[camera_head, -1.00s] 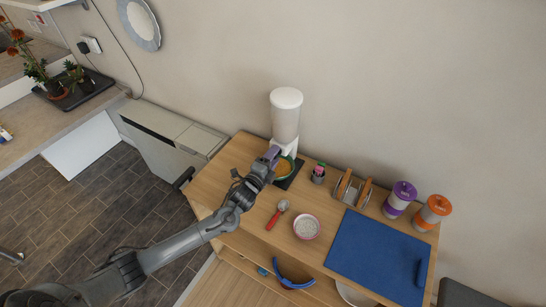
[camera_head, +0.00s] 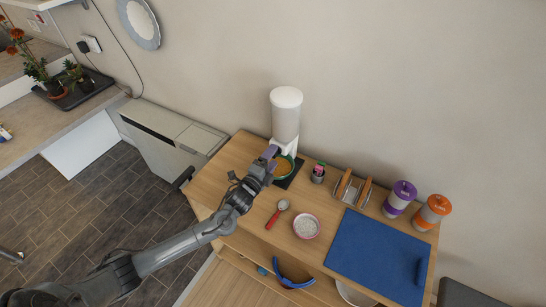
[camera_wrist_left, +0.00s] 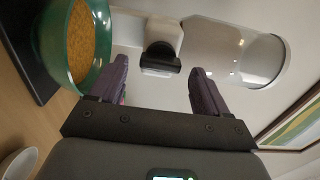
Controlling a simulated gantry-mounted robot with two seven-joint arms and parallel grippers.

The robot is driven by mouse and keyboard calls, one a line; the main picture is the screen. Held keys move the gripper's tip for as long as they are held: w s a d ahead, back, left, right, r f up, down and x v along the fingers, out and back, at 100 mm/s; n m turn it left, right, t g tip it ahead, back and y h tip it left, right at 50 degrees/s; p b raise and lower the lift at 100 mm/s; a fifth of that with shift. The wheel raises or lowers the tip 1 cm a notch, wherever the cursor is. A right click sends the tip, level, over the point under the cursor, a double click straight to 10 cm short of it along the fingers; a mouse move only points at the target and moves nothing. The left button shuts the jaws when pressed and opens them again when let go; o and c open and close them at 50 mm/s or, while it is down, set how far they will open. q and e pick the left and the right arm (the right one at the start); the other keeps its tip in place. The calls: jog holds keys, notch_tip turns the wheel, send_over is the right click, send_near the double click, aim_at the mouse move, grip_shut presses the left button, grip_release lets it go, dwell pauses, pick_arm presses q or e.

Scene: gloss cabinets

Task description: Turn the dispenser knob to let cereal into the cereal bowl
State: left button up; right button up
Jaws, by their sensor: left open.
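The white cereal dispenser (camera_head: 286,118) stands against the wall at the back of the wooden table. Its dark knob (camera_wrist_left: 161,58) faces my left gripper in the left wrist view. A green cereal bowl (camera_head: 297,170) sits under the dispenser; the bowl (camera_wrist_left: 106,22) also shows in the left wrist view, with golden cereal (camera_wrist_left: 76,42) in it. My left gripper (camera_head: 270,152) is in front of the dispenser; in the left wrist view its purple fingers (camera_wrist_left: 158,67) are apart, one on each side of the knob. I cannot tell whether they touch it. My right gripper is out of view.
A red-handled spoon (camera_head: 275,217) and a small bowl (camera_head: 306,227) lie in front. To the right are a small cup (camera_head: 318,175), a toast rack (camera_head: 350,190), two canisters (camera_head: 400,197) and a blue mat (camera_head: 375,256).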

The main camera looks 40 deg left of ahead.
pick_arm(q)
jog(key=s+d, duration=0.1)
jog(key=s, duration=0.8)
jog(key=shift+s+d+b, duration=0.2)
jog(key=shift+b, duration=0.1)
